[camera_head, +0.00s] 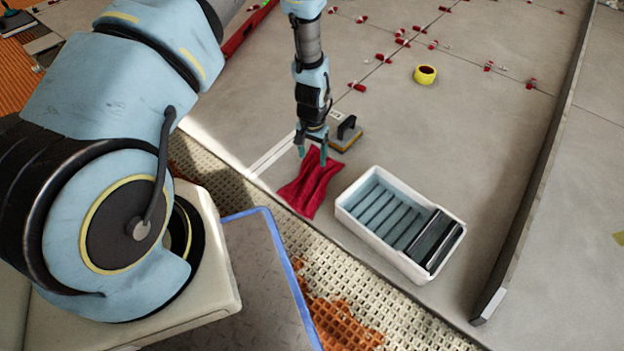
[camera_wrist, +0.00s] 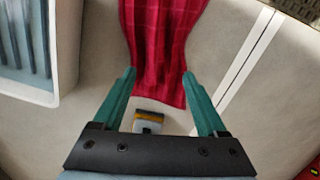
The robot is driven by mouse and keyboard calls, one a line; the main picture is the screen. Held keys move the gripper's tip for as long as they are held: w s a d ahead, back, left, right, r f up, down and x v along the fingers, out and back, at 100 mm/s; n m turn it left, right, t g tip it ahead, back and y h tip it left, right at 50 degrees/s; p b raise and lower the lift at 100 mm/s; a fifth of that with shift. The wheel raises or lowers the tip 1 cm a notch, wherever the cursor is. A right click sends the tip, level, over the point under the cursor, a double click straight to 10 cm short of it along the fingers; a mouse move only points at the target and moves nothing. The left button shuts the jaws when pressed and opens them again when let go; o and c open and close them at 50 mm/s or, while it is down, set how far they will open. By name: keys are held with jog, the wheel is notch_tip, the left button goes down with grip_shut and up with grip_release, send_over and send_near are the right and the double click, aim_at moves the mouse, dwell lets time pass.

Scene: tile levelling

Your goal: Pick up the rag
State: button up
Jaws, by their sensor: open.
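The rag (camera_head: 309,187) is dark red and crumpled, and lies flat on the grey tiled floor to the left of the white tub. In the wrist view the rag (camera_wrist: 165,45) fills the upper middle, with its near end between my fingers. My gripper (camera_head: 312,155) is over the rag's far end, pointing down. In the wrist view my gripper (camera_wrist: 160,85) has its two teal fingers apart, one on either side of the rag, with nothing held. I cannot tell exactly how high the fingertips are above the floor.
A white tub (camera_head: 352,211) with a ribbed insert stands right of the rag. A float with a yellow-edged base (camera_head: 345,137) sits just behind my gripper. A yellow tape roll (camera_head: 425,75) and several red clips lie farther back. A long grey bar (camera_head: 540,170) runs along the right.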

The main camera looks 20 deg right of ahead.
aim_at(313, 169)
jog(key=f+b, duration=0.1)
jog(key=f, duration=0.2)
jog(key=f+b, duration=0.2)
jog(key=f, duration=0.1)
jog(key=shift+s+f, duration=0.2)
jog(key=shift+f, duration=0.15)
jog(key=shift+c, duration=0.2)
jog(key=shift+r, duration=0.1)
grip_shut()
